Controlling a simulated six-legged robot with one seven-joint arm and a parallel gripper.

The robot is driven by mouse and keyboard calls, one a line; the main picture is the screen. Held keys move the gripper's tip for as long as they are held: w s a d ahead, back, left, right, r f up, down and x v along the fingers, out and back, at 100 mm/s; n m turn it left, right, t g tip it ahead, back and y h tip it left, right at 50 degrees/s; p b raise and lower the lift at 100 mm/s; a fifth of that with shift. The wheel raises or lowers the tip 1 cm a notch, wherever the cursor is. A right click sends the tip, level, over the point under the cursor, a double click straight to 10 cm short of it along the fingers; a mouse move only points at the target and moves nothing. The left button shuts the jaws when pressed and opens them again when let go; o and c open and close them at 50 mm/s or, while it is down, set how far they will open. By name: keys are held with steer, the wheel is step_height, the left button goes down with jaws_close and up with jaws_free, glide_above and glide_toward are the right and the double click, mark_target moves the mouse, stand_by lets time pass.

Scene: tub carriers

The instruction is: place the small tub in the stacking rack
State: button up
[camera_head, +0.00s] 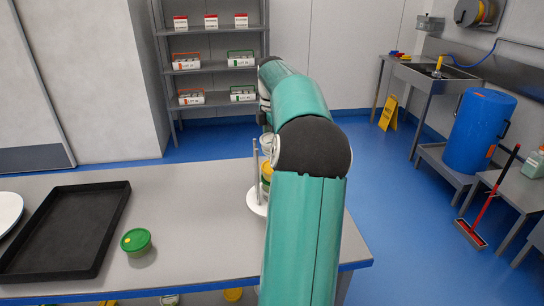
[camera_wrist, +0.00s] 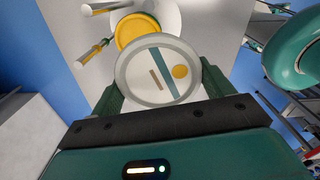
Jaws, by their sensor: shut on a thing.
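My gripper (camera_wrist: 158,88) is shut on a round tub (camera_wrist: 155,95) with a pale grey-white lid, a teal stripe and a yellow dot. Its two dark green fingers are on either side of the tub. The stacking rack (camera_head: 255,170) has a round white base and upright posts and stands near the table's right end, partly behind my arm. A yellow-lidded tub (camera_wrist: 133,30) is in the rack, partly covered by the held tub in the wrist view. The held tub is at the rack, but the gap beneath it cannot be told. My arm hides most of the gripper in the head view.
A green-lidded tub (camera_head: 136,241) stands on the table (camera_head: 180,200), beside a black tray (camera_head: 65,232). A white round plate (camera_head: 8,212) is at the left edge. Shelves (camera_head: 215,75) with boxes stand behind. A blue barrel (camera_head: 478,130) is at right.

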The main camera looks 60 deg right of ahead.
steer(key=d+f, duration=0.1)
steer(key=w+d+f, duration=0.1)
steer(key=f, duration=0.1)
steer(key=w+d+f, duration=0.1)
steer(key=shift+d+f, duration=0.15)
steer(key=shift+f, duration=1.75)
steer(key=shift+f, duration=0.15)
steer(key=o, duration=1.1)
steer(key=shift+c, duration=0.2)
step_height(320, 180, up, 12)
steer(key=shift+r, duration=0.15)
